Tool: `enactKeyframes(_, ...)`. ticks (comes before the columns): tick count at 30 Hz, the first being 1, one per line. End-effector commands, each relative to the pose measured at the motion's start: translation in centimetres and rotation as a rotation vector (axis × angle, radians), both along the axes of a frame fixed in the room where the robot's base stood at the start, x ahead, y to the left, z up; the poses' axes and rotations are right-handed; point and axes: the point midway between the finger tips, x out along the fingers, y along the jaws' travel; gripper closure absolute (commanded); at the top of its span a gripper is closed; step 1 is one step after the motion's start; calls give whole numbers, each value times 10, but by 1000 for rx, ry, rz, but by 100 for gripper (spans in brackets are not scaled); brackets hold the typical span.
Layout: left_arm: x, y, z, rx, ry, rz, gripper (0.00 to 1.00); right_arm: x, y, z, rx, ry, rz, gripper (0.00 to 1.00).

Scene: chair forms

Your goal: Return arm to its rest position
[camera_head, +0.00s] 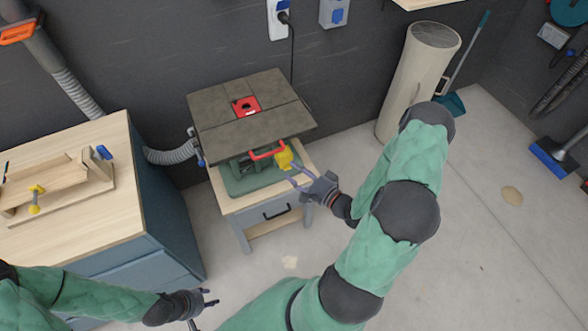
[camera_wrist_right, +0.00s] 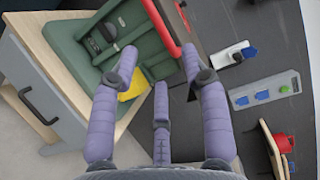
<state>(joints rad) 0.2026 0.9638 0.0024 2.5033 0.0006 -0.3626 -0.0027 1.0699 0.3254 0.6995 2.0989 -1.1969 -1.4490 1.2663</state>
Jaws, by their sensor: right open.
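My right gripper (camera_head: 300,182) reaches in from the right in the head view, at the front right of a small router table stand. In the right wrist view its purple fingers (camera_wrist_right: 160,70) are spread, with nothing between them. Beyond them is a green machine base (camera_wrist_right: 80,45) with a red handle (camera_wrist_right: 160,25) and a yellow part (camera_wrist_right: 132,88), partly hidden by a finger. The head view shows the red handle (camera_head: 266,151) and yellow part (camera_head: 284,160) under the tilted dark top. My left gripper (camera_head: 205,303) is low in the head view, fingers apart and empty, right of the blue cabinet.
The dark tabletop (camera_head: 250,122) with a red insert is tilted up over the stand (camera_head: 262,228). A wooden-topped blue cabinet (camera_head: 165,245) stands left. A beige cylinder (camera_head: 418,75) and dustpan (camera_head: 452,104) stand behind right. The floor (camera_head: 480,230) at right is mostly clear.

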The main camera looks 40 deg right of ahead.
Motion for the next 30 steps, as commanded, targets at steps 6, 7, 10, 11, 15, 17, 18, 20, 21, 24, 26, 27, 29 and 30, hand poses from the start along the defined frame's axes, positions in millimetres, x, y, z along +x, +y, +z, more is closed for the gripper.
enactKeyframes(6, 0, 0, 0, 0, 0, 0, 60, 0, 0, 0, 0, 0, 0, 54)
enactKeyframes(7, 0, 0, 0, 0, 0, 0, 60, 0, 0, 0, 0, 0, 0, 54)
enactKeyframes(10, 0, 0, 0, 0, 0, 0, 60, 0, 0, 0, 0, 0, 0, 54)
enactKeyframes(11, 0, 0, 0, 0, 0, 0, 60, 0, 0, 0, 0, 0, 0, 54)
enactKeyframes(15, 0, 0, -1, 0, 0, 0, 60, 3, 3, -4, -10, 12, 4, 54)
enactKeyframes(17, 0, 0, -2, 0, 0, 0, 60, 7, 8, -11, -32, 36, 12, 54)
enactKeyframes(18, 0, 0, -3, 0, 0, 0, 60, 12, 13, -20, -59, 64, 21, 54)
enactKeyframes(20, 0, 0, -5, 0, 0, 0, 60, 20, 24, -37, -115, 123, 43, 54)
enactKeyframes(21, 0, 0, -7, 0, 0, 0, 60, 25, 35, -51, -162, 171, 66, 54)
enactKeyframes(24, 0, 0, -12, 0, 0, 0, 60, 33, 67, -92, -297, 314, 155, 54)
enactKeyframes(26, 0, 0, -15, 0, 0, 0, 60, 32, 88, -115, -379, 399, 224, 54)
enactKeyframes(27, 0, 0, -17, 0, 0, 0, 60, 29, 102, -129, -431, 455, 278, 54)
enactKeyframes(29, 0, 0, -20, 0, 0, 0, 60, 20, 125, -150, -507, 534, 369, 54)
enactKeyframes(30, 0, 0, -22, 0, 0, 0, 60, 12, 139, -163, -556, 585, 435, 54)
